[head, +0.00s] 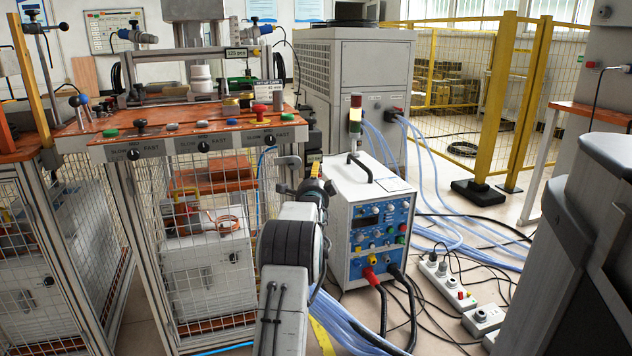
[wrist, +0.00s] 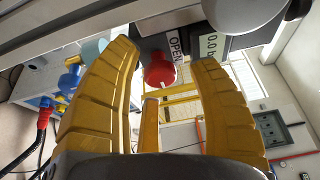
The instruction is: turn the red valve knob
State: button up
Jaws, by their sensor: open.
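In the wrist view the red valve knob (wrist: 158,70) is round and sits beside a dark block with a white OPEN label (wrist: 175,42). The knob shows in the gap between the fingertips, closer to the left one. No contact is visible, and I cannot tell its depth relative to the tips. In the head view my gripper (head: 316,172) is partly hidden by my arm, at the right side of the orange-topped bench. I cannot make out the valve knob there.
The orange-topped bench (head: 190,122) carries several buttons and has a mesh front. A white power unit (head: 350,190) with a blue panel stands close to the right of my arm. Blue hoses and cables cover the floor beyond. A label reading 0.0 (wrist: 211,45) is near the knob.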

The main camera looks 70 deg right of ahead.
jog(key=shift+d, duration=0.1)
jog(key=shift+c, duration=0.6)
grip_shut()
